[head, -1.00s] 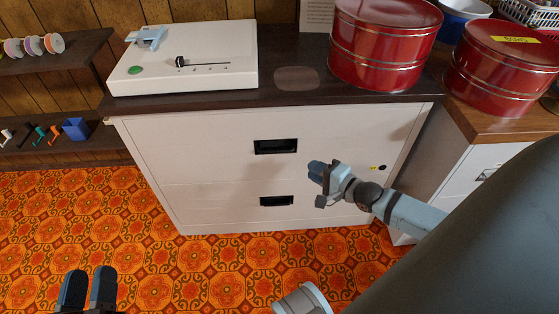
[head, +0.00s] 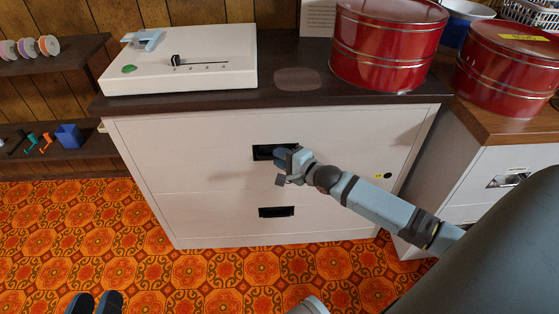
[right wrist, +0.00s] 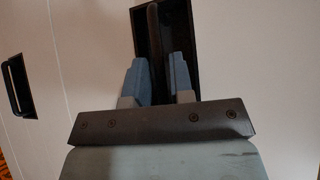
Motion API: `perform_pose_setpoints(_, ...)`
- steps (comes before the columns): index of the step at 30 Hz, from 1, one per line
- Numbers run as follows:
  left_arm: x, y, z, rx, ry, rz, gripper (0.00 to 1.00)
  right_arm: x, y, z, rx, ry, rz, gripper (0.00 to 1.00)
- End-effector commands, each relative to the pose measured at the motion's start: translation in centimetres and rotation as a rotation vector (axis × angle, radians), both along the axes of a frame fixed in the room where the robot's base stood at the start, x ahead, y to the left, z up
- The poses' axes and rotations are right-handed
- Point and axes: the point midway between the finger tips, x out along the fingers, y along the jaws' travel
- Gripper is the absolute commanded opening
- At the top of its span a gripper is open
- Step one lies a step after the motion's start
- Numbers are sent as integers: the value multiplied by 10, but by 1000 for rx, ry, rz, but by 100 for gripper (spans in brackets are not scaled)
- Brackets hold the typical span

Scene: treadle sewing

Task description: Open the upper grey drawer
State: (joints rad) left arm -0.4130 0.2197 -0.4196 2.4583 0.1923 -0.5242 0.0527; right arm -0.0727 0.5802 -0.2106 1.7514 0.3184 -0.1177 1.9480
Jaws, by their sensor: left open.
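The upper grey drawer (head: 190,140) is shut, its pale front flush with the cabinet. Its black recessed handle (head: 262,152) is partly covered by my right gripper (head: 282,162). In the right wrist view the black recess (right wrist: 183,30) lies ahead, with a dark upright bar (right wrist: 155,40) between the two blue fingers of my right gripper (right wrist: 154,75). The fingers are apart, with gaps to the bar. My left gripper (head: 95,303) is open and empty at the bottom left, far from the cabinet; its lower part is out of frame.
The lower drawer's handle (head: 277,212) sits below. On the cabinet top are a white device (head: 180,60) and a red tin (head: 385,45). A wooden-topped cabinet (head: 500,120) with another red tin (head: 510,65) stands at the right. The patterned floor in front (head: 190,280) is clear.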

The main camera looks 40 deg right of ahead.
Motion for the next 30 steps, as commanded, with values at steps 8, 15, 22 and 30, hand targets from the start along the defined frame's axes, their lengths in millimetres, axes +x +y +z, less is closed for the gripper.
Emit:
perform_pose_setpoints(8, 0, 0, -4, 7, 12, -5, 43, 7, 1, -1, 0, 1, -1, 22)
perform_pose_setpoints(15, 0, 0, -4, 7, 12, -5, 43, 6, 1, -1, 0, 1, -1, 0)
perform_pose_setpoints(22, 0, 0, -3, 8, 12, -5, 43, 6, 2, 0, 0, 1, 0, 0)
perform_pose_setpoints(30, 1, 2, 33, -43, -70, 28, 43, -16, 15, 4, 4, 6, -1, 0)
